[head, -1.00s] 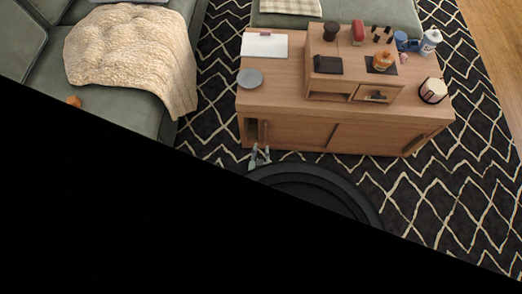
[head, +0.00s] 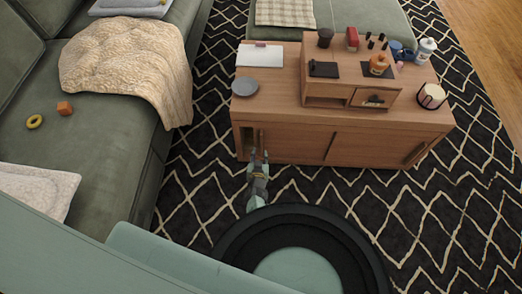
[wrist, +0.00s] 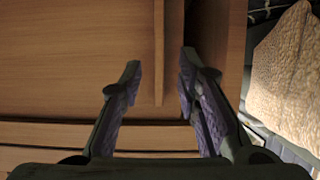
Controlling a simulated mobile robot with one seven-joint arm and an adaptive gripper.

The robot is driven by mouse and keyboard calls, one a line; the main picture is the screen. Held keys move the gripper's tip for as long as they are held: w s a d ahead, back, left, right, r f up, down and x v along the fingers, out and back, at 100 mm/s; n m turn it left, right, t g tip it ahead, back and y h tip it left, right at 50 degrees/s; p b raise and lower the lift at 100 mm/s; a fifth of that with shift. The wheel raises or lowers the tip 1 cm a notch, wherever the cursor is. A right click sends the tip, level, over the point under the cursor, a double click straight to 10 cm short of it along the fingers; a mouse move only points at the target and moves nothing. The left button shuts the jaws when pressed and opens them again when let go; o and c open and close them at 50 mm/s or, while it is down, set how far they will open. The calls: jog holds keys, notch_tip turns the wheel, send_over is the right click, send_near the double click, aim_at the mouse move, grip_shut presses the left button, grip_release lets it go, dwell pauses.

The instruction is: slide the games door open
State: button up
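The low wooden table (head: 290,145) has sliding front doors with upright bar handles. I cannot read which is the games door. The left door (head: 295,148) has a handle (head: 262,138) near its left edge, beside a narrow dark gap (head: 247,142) at the table's left end. My gripper (head: 258,156) is low in front of this handle. In the wrist view my gripper (wrist: 161,75) is open, with the handle bar (wrist: 158,50) between its fingers and visible space on both sides. The dark gap (wrist: 187,45) shows by the right finger. Contact with the handle is not visible.
A green sofa (head: 100,130) with a cream blanket (head: 130,65) stands at the left. Patterned rug (head: 430,205) lies clear in front and to the right. The tabletop holds a grey plate (head: 245,87), a striped cup (head: 431,96) and a small raised wooden unit (head: 340,92).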

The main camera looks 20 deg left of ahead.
aim_at(261, 144)
jog(key=b+x, duration=0.3)
jog(key=x, duration=0.3)
jog(key=shift+d+f, duration=0.1)
jog(key=shift+f, duration=0.05)
jog(key=shift+w+b, duration=0.35)
jog(key=shift+c, duration=0.6)
grip_shut()
